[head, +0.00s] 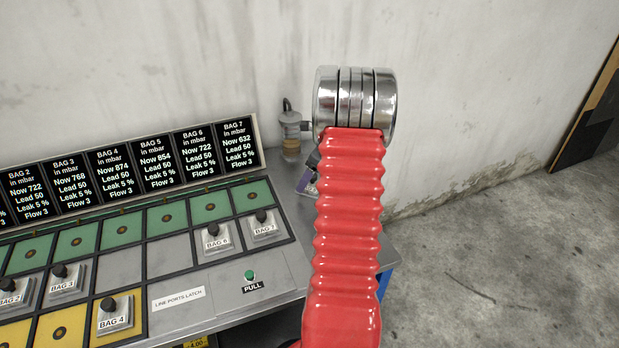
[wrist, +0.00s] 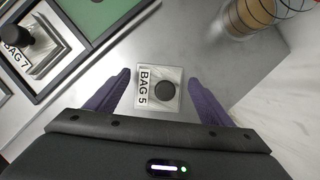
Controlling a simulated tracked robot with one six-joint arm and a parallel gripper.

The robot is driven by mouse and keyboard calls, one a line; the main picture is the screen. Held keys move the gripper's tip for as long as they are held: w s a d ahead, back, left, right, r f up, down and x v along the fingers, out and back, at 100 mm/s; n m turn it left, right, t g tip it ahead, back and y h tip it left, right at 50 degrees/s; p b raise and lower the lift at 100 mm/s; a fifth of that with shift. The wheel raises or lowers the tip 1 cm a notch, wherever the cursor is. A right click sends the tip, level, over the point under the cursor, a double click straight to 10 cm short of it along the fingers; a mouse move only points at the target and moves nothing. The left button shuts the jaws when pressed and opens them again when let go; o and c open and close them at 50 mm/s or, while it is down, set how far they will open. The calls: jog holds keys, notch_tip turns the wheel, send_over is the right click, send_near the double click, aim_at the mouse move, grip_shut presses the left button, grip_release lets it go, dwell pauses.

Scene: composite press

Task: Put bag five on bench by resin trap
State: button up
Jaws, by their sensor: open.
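The bag 5 block (wrist: 144,100), a small metal square with a dark round knob and a "BAG 5" label, rests on the grey bench top (wrist: 75,120) in the wrist view. My gripper (wrist: 158,77) is open, with one purple finger on each side of the block and a gap visible at both. The resin trap, a clear amber-bottomed cylinder (head: 290,135), stands at the back of the bench; it also shows in the wrist view (wrist: 252,18), close beyond the block. In the head view, my red arm hides most of the gripper and the block.
The board left of the bench holds bag 7 (head: 264,228), bag 6 (head: 216,240) and bag 4 (head: 115,318). The bag 5 middle cell (head: 170,252) is empty. The display panel (head: 155,165) stands behind; the wall is close behind the trap.

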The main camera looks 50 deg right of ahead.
jog(key=v, duration=1.1)
dwell(0.5)
jog(key=w+a+r+n, duration=0.1)
jog(key=a+r+n, duration=0.35)
jog(key=a, duration=0.45)
jog(key=w+a+r+n, duration=0.25)
jog(key=a+n, duration=0.25)
jog(key=a, duration=0.4)
jog(key=w+a+r+n, duration=0.1)
jog(key=a+r+n, duration=0.4)
jog(key=a, duration=0.4)
jog(key=s+a+n, duration=0.7)
jog(key=a+n, duration=0.2)
jog(key=a, duration=0.2)
jog(key=s+a+n+t, duration=0.1)
jog(key=s+a+n, duration=0.6)
jog(key=a+n, duration=0.3)
jog(key=shift+s+a+r+h, duration=0.15)
jog(key=shift+s+a+h, duration=0.25)
jog(key=shift+a, duration=0.6)
